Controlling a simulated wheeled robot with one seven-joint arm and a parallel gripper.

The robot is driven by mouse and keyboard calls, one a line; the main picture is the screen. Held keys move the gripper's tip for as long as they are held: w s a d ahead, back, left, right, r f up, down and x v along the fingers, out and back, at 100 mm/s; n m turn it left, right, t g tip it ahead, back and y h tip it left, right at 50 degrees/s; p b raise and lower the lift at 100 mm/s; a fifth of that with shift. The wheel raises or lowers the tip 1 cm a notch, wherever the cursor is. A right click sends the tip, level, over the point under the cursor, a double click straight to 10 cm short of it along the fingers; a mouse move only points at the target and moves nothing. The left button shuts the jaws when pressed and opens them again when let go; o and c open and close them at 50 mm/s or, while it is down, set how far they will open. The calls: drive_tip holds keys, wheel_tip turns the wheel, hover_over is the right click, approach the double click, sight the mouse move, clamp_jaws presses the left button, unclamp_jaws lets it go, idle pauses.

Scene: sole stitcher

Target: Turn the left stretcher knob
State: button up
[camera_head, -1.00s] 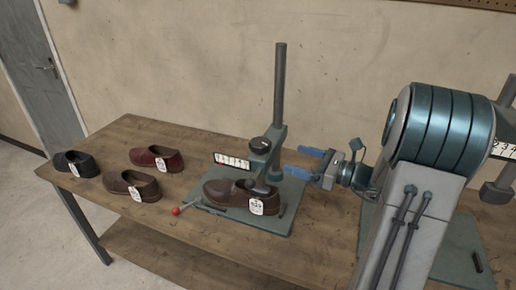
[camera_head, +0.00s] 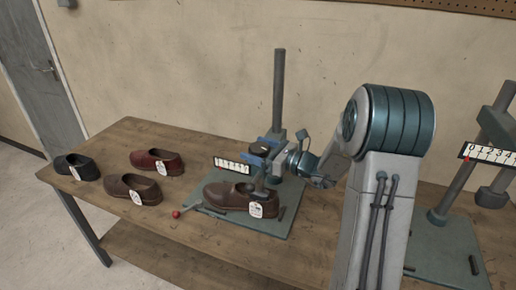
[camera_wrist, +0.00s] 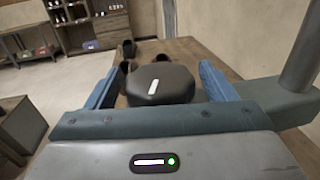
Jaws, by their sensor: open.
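The left stretcher stands on the table with a grey post (camera_head: 279,95) and a white scale plate (camera_head: 231,164). Its dark knob (camera_head: 260,148) sits at the top of the stretcher head. In the wrist view the black knob (camera_wrist: 160,84) with a white mark on top is between my two blue fingers. My gripper (camera_head: 262,151) is open around the knob, with a finger on each side; small gaps seem to show in the wrist view. A brown shoe (camera_head: 225,195) with a white tag sits under the head on the grey base plate (camera_head: 283,222).
A red shoe (camera_head: 157,161), a brown shoe (camera_head: 128,187) and a black shoe (camera_head: 77,165) stand on the wooden table (camera_head: 120,145) at left. A red-tipped lever (camera_head: 176,214) sticks out left of the base. A second stretcher (camera_head: 490,155) stands at right.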

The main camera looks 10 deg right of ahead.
drive_tip(key=shift+c, duration=0.4)
drive_tip(key=c, duration=0.9)
drive_tip(key=n+g+y+p, duration=0.1)
drive_tip(key=n+g+y, duration=0.1)
drive_tip(key=g, duration=0.1)
drive_tip(key=shift+r+n, duration=0.1)
drive_tip(key=shift+n, duration=0.2)
drive_tip(key=shift+s+a+n+g+y+p, duration=0.1)
drive_tip(key=shift+n+g+y+p, duration=0.3)
drive_tip(key=shift+n+g+y, duration=0.65)
drive_tip(key=shift+m+h, duration=0.35)
drive_tip(key=shift+h, duration=0.1)
drive_tip(key=o, duration=1)
